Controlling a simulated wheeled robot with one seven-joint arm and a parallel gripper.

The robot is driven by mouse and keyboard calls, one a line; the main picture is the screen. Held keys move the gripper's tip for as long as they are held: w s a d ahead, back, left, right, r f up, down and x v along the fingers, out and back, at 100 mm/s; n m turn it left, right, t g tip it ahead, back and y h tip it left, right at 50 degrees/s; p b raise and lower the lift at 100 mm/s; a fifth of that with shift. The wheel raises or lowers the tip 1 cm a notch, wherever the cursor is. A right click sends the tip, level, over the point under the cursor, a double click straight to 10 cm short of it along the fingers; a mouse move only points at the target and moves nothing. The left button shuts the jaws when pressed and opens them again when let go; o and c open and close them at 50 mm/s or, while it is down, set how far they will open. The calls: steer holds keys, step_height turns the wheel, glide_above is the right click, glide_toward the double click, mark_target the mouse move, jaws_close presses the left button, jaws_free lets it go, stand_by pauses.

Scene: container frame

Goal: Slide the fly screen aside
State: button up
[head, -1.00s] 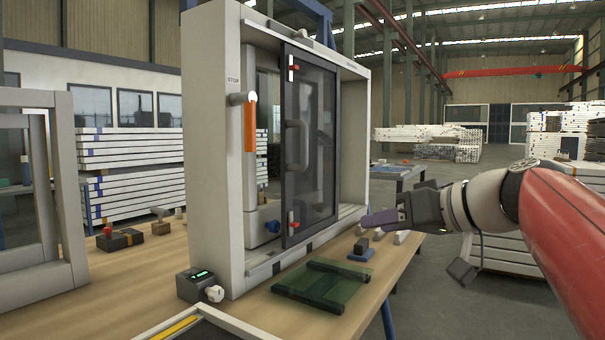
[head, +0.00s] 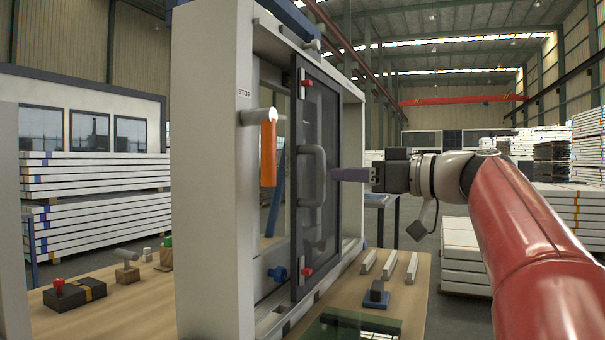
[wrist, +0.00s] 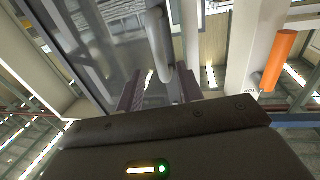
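The fly screen (head: 322,170) is a dark-framed mesh panel standing upright in the pale frame (head: 213,170). It has a grey bow handle (head: 312,178) on its face and red catches at its top (head: 308,84) and bottom (head: 307,272). My gripper (head: 335,174) is at handle height, just right of the handle, fingers pointing at it. In the wrist view its two fingers (wrist: 160,90) are apart, with the handle (wrist: 160,45) ahead of the gap between them. I cannot tell whether the fingertips reach around it. The screen's right part is partly hidden behind my fingers.
An orange lever (head: 268,150) sticks out left of the screen, also in the wrist view (wrist: 279,60). A blue knob (head: 277,274) sits low by the frame. Pale bars (head: 390,265) and a blue-based block (head: 376,295) lie on the bench.

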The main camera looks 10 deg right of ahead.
mark_target(324, 174)
steer(key=p+x, duration=0.1)
steer(key=x, duration=0.6)
jaws_close()
